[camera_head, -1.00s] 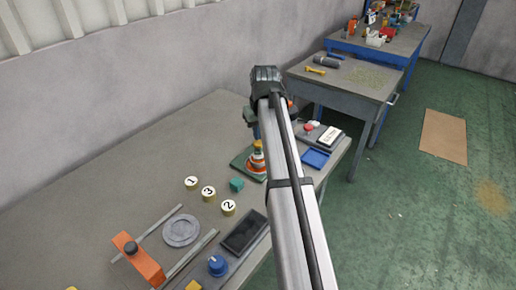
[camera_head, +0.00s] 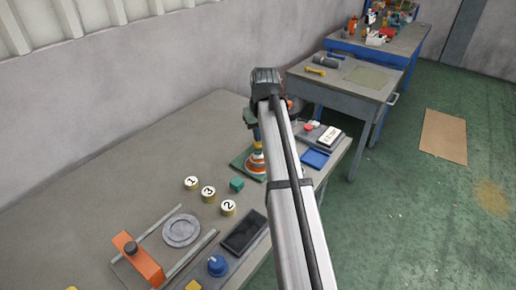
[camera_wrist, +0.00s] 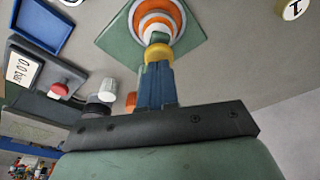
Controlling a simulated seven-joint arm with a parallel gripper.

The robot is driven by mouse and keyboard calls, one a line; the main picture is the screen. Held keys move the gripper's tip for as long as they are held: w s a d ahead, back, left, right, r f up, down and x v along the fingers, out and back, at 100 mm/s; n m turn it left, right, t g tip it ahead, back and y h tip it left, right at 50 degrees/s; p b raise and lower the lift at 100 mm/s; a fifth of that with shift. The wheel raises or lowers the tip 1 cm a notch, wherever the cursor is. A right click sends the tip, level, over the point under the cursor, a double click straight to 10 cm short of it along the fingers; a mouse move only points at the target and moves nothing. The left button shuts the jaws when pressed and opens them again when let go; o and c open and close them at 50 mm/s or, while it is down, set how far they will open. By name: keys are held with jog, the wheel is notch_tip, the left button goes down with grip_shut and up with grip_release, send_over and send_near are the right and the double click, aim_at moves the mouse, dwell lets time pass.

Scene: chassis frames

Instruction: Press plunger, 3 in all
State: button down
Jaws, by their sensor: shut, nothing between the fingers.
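The likely plunger is an orange-and-white ringed cone (camera_head: 256,164) with a yellow cap, on a green square base. It also shows at the top of the wrist view (camera_wrist: 157,18), its yellow cap (camera_wrist: 158,52) facing my fingers. My gripper (camera_wrist: 156,68) is shut, with its blue fingers together and nothing between them. The fingertips are at the yellow cap and appear to touch it; the exact contact is hard to tell. In the head view my arm partly hides the gripper and the cone's right side.
A gauge box (camera_wrist: 22,70) reading 0.0 bar, a red button (camera_wrist: 59,89) and a blue tray (camera_head: 315,159) lie nearby. A teal block (camera_head: 237,185) and numbered yellow discs (camera_head: 208,193) stand in front. An orange slider fixture (camera_head: 143,262) is at front left.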

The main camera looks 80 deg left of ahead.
jog(key=shift+f, duration=0.7)
jog(key=shift+r, duration=1.1)
jog(key=shift+r, duration=2.5)
